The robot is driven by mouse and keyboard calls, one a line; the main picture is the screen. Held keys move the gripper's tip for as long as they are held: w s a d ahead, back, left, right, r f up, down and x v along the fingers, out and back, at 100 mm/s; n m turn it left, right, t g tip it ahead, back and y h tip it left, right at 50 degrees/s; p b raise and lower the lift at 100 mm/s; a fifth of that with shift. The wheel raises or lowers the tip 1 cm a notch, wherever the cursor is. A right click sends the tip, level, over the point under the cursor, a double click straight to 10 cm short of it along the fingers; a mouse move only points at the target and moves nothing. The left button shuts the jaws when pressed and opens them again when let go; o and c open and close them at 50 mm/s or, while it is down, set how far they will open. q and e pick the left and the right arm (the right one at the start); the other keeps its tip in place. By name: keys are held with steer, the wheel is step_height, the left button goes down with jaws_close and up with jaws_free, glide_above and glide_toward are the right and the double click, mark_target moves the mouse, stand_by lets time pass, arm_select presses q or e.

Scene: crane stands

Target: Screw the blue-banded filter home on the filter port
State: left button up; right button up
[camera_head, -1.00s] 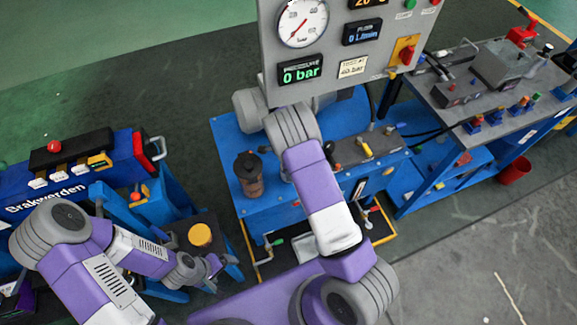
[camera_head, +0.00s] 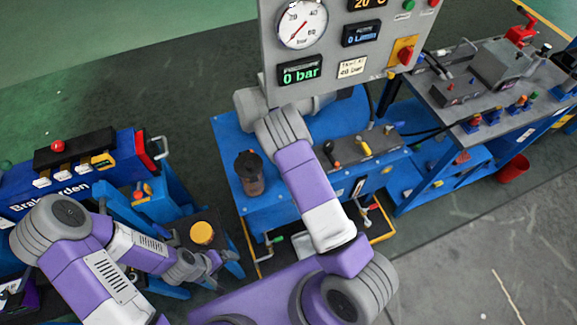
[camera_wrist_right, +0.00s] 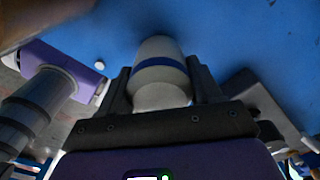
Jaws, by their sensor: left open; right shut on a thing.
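The blue-banded filter (camera_wrist_right: 160,72) is a pale cylinder with a dark blue ring, seen in the right wrist view. My right gripper (camera_wrist_right: 162,85) is shut around it, one dark finger on each side. The filter's far end points at a blue surface; whether it touches anything there cannot be told. I cannot make out the filter port in either view. In the head view my right gripper and the filter are hidden behind my arm and the gauge panel. My left gripper (camera_head: 217,264) is open and empty, low on the left beside a dark stand with a yellow disc.
A grey gauge panel (camera_head: 341,71) reading 0 bar rises over the blue power unit (camera_head: 228,137). A dark-topped brown cylinder (camera_head: 250,173) stands on the unit's left. The yellow disc (camera_head: 202,233) is near my left gripper. A blue workbench (camera_head: 455,118) stands at the right.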

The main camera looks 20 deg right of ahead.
steer(key=m+p, duration=0.1)
steer(key=m, duration=0.1)
steer(key=shift+r+m, duration=0.1)
steer(key=shift+m, duration=1.3)
steer(key=o, duration=1.3)
steer(key=shift+o, duration=0.2)
steer(key=shift+c, duration=0.2)
steer(key=shift+c, duration=0.6)
